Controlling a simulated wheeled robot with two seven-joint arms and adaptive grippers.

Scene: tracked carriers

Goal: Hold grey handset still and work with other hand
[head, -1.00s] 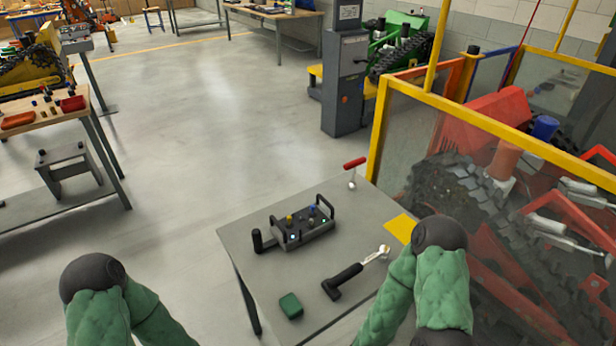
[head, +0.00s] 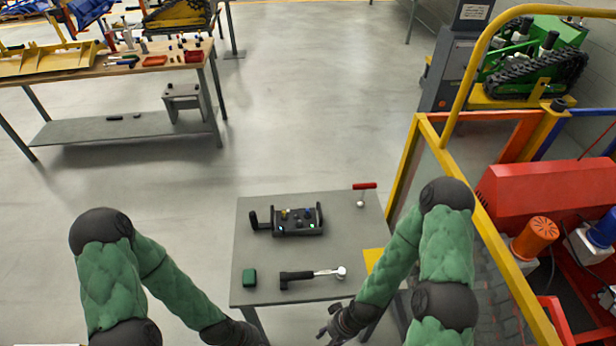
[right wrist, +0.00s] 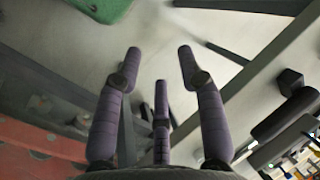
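The grey handset (head: 298,230) lies on the small grey table (head: 340,232), with upright handles at its ends, small coloured knobs on top and a black grip on its left side. My right gripper (head: 330,328) is just off the table's front edge, in front of the handset and apart from it. In the right wrist view its fingers (right wrist: 160,62) are spread with nothing between them. A dark thing with coloured parts at that view's right edge may be the handset. My left arm comes down to the bottom edge; its gripper is cut off.
On the table are a black-handled wrench (head: 297,276), a green block (head: 249,277), a red-handled tool (head: 364,186) and a yellow patch (head: 373,258). A yellow-framed fence (head: 412,165) stands close on the right. Open floor lies behind the table; a workbench (head: 120,70) stands back left.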

